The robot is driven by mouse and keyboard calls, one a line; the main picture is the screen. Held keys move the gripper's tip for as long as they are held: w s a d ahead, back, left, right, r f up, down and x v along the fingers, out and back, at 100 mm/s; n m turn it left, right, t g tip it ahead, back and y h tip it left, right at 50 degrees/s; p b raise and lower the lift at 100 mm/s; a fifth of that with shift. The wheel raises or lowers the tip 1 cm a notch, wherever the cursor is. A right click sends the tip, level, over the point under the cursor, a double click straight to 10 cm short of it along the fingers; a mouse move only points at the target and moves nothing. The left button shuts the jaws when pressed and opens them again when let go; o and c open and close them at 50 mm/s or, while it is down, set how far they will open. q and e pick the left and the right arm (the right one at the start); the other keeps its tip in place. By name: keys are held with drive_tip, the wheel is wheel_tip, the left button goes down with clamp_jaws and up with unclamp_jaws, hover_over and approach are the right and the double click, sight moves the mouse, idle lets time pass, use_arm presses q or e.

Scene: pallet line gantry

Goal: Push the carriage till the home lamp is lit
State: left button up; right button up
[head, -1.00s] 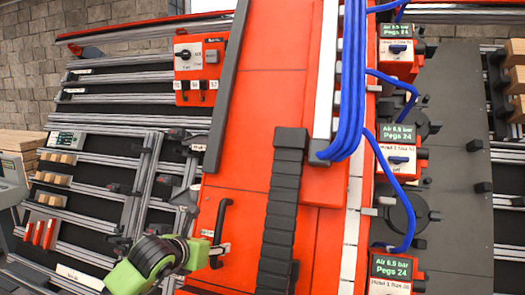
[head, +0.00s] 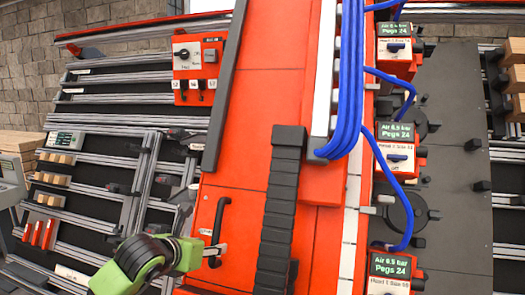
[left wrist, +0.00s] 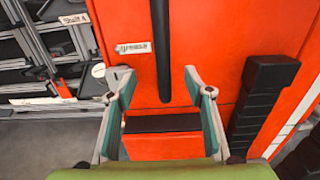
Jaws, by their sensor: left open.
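The carriage appears to be the big red body (head: 240,150) running up the middle of the head view. An upright black bar handle (head: 219,228) is fixed on its lower left; it shows in the left wrist view (left wrist: 161,45) beside a white label. My left gripper (head: 213,249) is open at this handle's lower part. In the left wrist view the handle's lower end lies between the two spread fingers (left wrist: 158,92); I cannot tell whether they touch it. I cannot make out a home lamp or a lit light. My right gripper is not in view.
A red control box (head: 198,68) with a black knob hangs at upper left. Racks of rails (head: 100,160) fill the left. A black cable chain (head: 280,210) and blue hoses (head: 350,90) run along the red body. Several valve boxes with green displays (head: 394,145) line its right side.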

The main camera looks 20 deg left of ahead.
use_arm(q)
drive_tip(key=b+v, duration=0.1)
drive_tip(key=v, duration=0.5)
drive_tip(key=shift+s+r+b, duration=0.2)
drive_tip(key=shift+s+b, duration=0.1)
drive_tip(key=shift+s, duration=0.05)
drive_tip(key=shift+d, duration=0.1)
